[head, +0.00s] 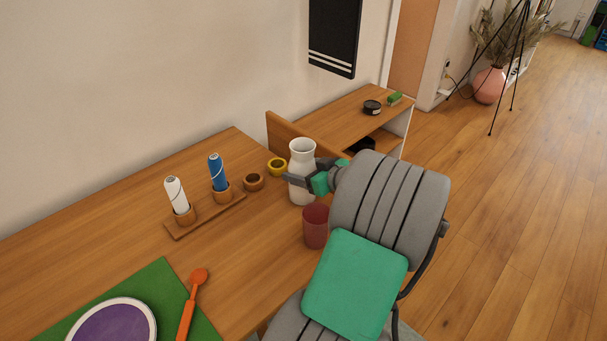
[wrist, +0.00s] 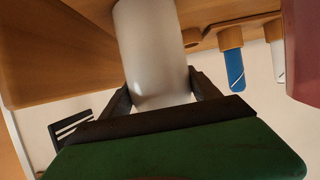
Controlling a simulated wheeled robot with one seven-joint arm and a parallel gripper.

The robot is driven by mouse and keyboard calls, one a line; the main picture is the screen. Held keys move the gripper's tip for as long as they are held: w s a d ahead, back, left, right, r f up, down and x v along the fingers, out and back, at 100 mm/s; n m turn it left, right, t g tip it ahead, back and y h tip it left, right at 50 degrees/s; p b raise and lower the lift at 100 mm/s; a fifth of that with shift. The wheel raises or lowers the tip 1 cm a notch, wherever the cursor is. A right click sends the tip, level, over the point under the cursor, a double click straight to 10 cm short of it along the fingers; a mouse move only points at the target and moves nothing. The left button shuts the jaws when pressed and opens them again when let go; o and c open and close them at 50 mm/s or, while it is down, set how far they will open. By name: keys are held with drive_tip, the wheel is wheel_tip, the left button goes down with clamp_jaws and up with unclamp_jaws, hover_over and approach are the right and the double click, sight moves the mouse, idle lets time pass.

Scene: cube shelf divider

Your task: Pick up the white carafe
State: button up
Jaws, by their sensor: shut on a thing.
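The white carafe (head: 302,157) stands upright at the right end of the wooden table, near the low wooden divider. My gripper (head: 304,180) reaches it from the right and is shut on its body below the neck. In the wrist view the carafe (wrist: 150,50) lies between the two fingers of my gripper (wrist: 160,88). I cannot tell whether its base touches the table.
A dark red cup (head: 316,226) stands close in front of the carafe. A wooden holder (head: 205,217) bears a white and a blue rolled item. The wooden divider (head: 285,130) rises behind.

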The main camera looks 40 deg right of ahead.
sight(302, 145)
clamp_jaws()
drive_tip(key=shift+r, duration=0.1)
wheel_tip(302, 145, up, 10)
drive_tip(key=shift+p, duration=0.35)
